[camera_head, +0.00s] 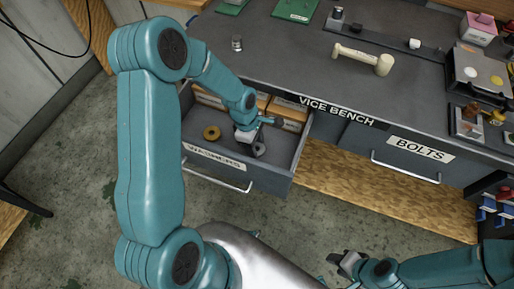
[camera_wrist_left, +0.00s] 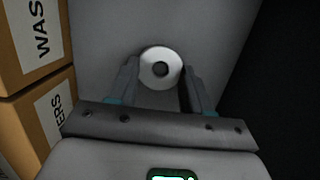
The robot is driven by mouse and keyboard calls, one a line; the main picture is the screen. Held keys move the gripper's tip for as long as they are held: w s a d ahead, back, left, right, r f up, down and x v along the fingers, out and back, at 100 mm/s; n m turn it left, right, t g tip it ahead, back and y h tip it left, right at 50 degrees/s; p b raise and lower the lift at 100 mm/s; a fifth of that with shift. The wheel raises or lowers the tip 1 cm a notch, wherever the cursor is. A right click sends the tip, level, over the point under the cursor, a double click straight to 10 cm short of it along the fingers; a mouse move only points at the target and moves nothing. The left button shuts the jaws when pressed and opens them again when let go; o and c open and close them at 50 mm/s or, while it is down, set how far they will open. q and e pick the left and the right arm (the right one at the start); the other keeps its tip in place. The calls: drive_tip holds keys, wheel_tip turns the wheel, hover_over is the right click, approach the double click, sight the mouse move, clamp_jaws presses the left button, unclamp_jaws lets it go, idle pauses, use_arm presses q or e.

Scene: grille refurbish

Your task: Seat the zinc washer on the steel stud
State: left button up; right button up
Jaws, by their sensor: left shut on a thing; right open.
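The pale grey zinc washer (camera_wrist_left: 160,54), a flat ring with a dark hole, lies between the fingers of my left gripper (camera_wrist_left: 160,72) in the left wrist view. The gripper is shut on it, low over the drawer floor. In the head view my left gripper (camera_head: 259,150) reaches down into the open drawer (camera_head: 285,160) and hides most of the washer. I cannot clearly identify the steel stud; a small metal cylinder (camera_head: 237,43) stands on the bench's left part. My right gripper (camera_head: 345,262) is open and empty, low in front of the bench.
A brass-coloured ring (camera_head: 212,132) lies in the drawer, left of my gripper. Labelled cardboard boxes (camera_wrist_left: 30,45) line the drawer's back. The middle is largely clear.

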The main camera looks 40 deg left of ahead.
use_arm(q)
drive_tip(key=shift+r, duration=0.8)
drive_tip(key=shift+r+p, duration=1.1)
drive_tip(key=shift+r, duration=0.6)
